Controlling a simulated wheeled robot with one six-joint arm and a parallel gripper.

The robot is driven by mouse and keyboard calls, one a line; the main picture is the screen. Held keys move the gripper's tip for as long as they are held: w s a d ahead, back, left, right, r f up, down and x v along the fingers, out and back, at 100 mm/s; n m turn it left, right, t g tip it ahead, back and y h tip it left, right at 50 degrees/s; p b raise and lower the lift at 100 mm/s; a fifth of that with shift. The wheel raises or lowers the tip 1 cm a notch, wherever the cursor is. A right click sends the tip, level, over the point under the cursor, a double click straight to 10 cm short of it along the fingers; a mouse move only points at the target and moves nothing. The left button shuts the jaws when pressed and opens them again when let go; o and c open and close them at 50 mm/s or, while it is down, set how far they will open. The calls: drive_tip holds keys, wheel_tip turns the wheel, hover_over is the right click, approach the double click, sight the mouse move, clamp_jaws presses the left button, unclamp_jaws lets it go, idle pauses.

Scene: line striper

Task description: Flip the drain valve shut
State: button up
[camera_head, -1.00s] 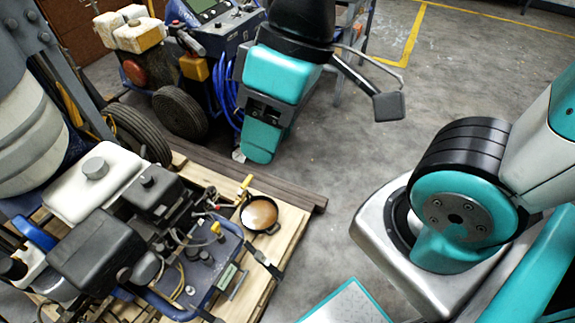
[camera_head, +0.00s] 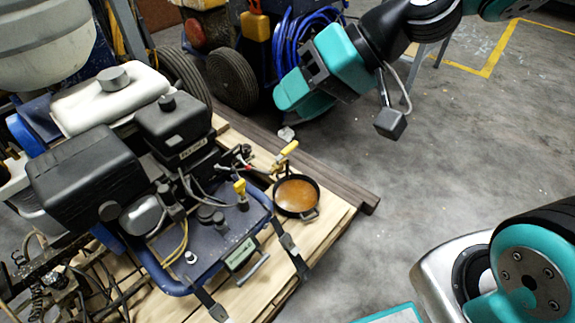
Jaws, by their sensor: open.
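A yellow valve handle (camera_head: 287,150) sticks up and right from a fitting at the right side of the striper machine (camera_head: 205,240), just above a round pan of brown liquid (camera_head: 296,196). It looks like the drain valve. A second yellow-topped part (camera_head: 240,187) stands on the machine's blue deck, left of the pan. My gripper (camera_head: 300,100) is teal, above and slightly right of the yellow handle in the picture, and apart from it. It tilts down to the left. It is open with nothing seen in it; its fingers partly overlap each other.
The machine and pan rest on a wooden pallet (camera_head: 325,222), with a dark beam (camera_head: 345,188) along its far edge. Another machine with a wheel (camera_head: 233,80) and coiled blue hose (camera_head: 292,45) stands behind. The concrete floor (camera_head: 470,140) at right is clear.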

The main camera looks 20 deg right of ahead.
drive_tip(key=w+d+f+m+t+y+b, duration=0.25)
drive_tip(key=w+f+b, duration=0.25)
drive_tip(key=f+b, duration=0.55)
drive_tip(key=w+d+f+m+t+y+b, duration=0.1)
drive_tip(key=w+d+f+m+t+b, duration=0.25)
drive_tip(key=f+b, duration=0.75)
drive_tip(key=m+t+h+b, duration=0.3)
drive_tip(key=m+t+b, duration=0.5)
drive_tip(key=b, duration=1)
approach(293, 149)
drive_tip(key=shift+m+g, duration=0.3)
drive_tip(key=shift+g, duration=0.3)
drive_tip(key=p+x, duration=0.6)
drive_tip(key=x, duration=0.1)
drive_tip(key=p+x, duration=0.2)
drive_tip(key=x, duration=0.2)
drive_tip(key=shift+w+r+p, duration=0.3)
drive_tip(key=shift+r+p, duration=0.05)
drive_tip(key=shift+p, duration=0.05)
drive_tip(key=shift+w+a+r, duration=0.1)
drive_tip(key=shift+w+a, duration=0.2)
drive_tip(key=shift+w, duration=0.3)
clamp_jaws()
